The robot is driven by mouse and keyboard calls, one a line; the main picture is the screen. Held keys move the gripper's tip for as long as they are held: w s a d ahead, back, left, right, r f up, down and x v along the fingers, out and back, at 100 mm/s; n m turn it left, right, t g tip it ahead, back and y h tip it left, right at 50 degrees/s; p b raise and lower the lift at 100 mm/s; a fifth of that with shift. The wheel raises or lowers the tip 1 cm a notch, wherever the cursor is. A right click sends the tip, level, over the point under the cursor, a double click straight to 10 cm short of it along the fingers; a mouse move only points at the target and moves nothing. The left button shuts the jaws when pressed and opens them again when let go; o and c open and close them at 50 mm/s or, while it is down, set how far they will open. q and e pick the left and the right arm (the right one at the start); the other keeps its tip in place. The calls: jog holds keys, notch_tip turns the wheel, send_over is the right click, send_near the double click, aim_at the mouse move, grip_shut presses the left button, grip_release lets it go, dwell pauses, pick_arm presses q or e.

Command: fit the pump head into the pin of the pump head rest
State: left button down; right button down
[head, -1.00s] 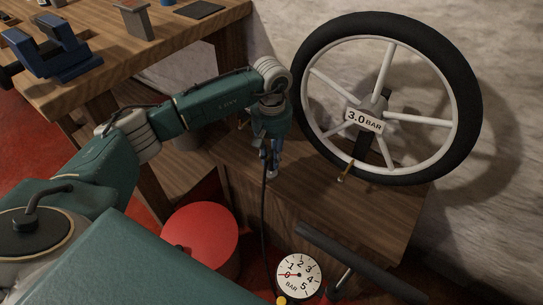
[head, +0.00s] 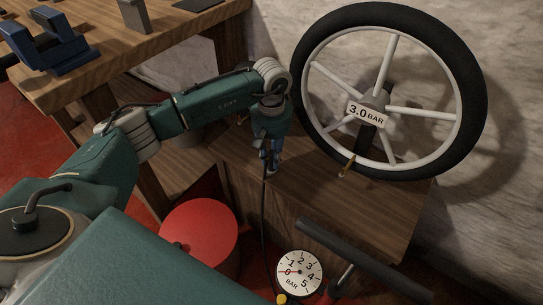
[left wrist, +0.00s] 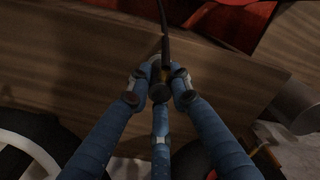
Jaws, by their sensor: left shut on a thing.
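My left gripper (head: 270,158) hangs fingers down over the low wooden box, in front of the wheel's left side. In the left wrist view its blue fingers (left wrist: 160,84) are shut around the dark pump head (left wrist: 159,92). A black hose (head: 264,215) runs from the pump head down towards the pump's white gauge (head: 299,272); the hose also shows in the left wrist view (left wrist: 164,22). The fingers hide most of the pump head. I cannot make out the pump head rest or its pin. My right gripper is not in view.
A wheel (head: 479,95) marked 3.0 BAR stands on the wooden box (head: 310,190) against the wall, with a brass valve (head: 347,167) at its lower rim. The black pump handle (head: 350,255) lies in front. A red round object (head: 200,232) is lower left; a workbench (head: 120,60) is upper left.

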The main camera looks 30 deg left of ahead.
aim_at(271, 153)
pick_arm(q)
jog(key=c, duration=1.5)
grip_release()
notch_tip(271, 153, up, 12)
